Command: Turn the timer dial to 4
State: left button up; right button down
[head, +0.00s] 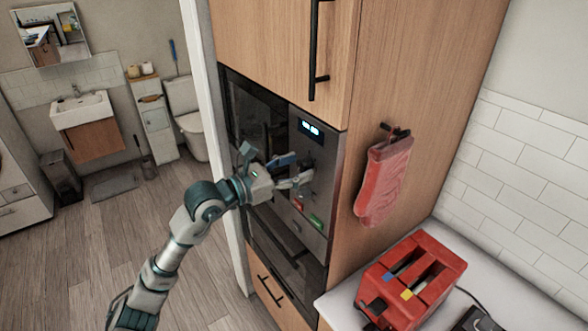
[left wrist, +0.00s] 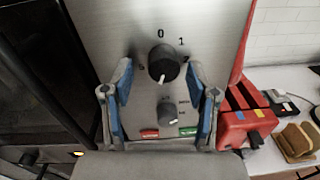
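The timer dial (left wrist: 163,63) is a round dark knob on a steel panel in the left wrist view. Its white pointer mark faces down. A 0 is printed above it and a 1 at the upper right; marks at the sides are partly hidden by my fingers. My left gripper (left wrist: 160,80) is open, with one blue-padded finger on each side of the dial and a gap showing between fingers and knob. In the head view my left gripper (head: 290,178) is at the appliance panel and hides the dial. My right gripper is in neither view.
Below the dial are a smaller knob (left wrist: 167,111), a red button (left wrist: 150,133) and a green button (left wrist: 188,131). A lit display (head: 310,128) is above.

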pick_arm(q)
jog(key=shift+s, duration=0.1)
jog(key=shift+s+a, duration=0.15)
jog(key=v, duration=1.1)
jog(key=shift+a, duration=0.25)
jog(key=shift+d, duration=0.1)
